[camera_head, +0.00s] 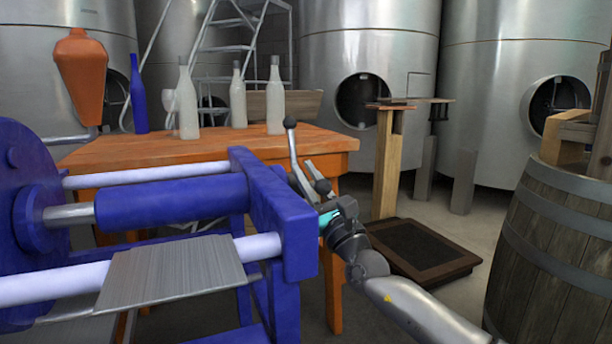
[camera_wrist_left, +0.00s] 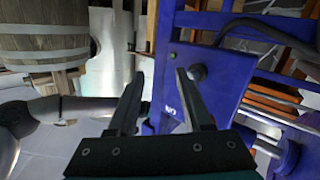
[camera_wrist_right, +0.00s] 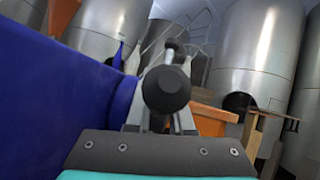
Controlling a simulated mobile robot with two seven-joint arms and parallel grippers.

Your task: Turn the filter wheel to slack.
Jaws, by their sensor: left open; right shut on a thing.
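The blue filter press (camera_head: 170,200) fills the left of the head view. At its near right end plate, grey spokes of the filter wheel (camera_head: 294,150) stick out with black knobs, seen nearly edge-on. My right gripper (camera_head: 328,212) is at the wheel, shut on a spoke. In the right wrist view a round black knob (camera_wrist_right: 166,90) stands in front of the fingers and hides their tips. A second spoke rises behind it. My left gripper (camera_wrist_left: 160,76) is open and empty, facing the blue end plate (camera_wrist_left: 200,85).
A wooden table (camera_head: 200,150) with several bottles stands behind the press. A barrel (camera_head: 555,250) is at the right. A brown-framed mat (camera_head: 420,250) lies on the floor by a wooden stand (camera_head: 386,165). Steel tanks line the back. My right arm crosses the left wrist view.

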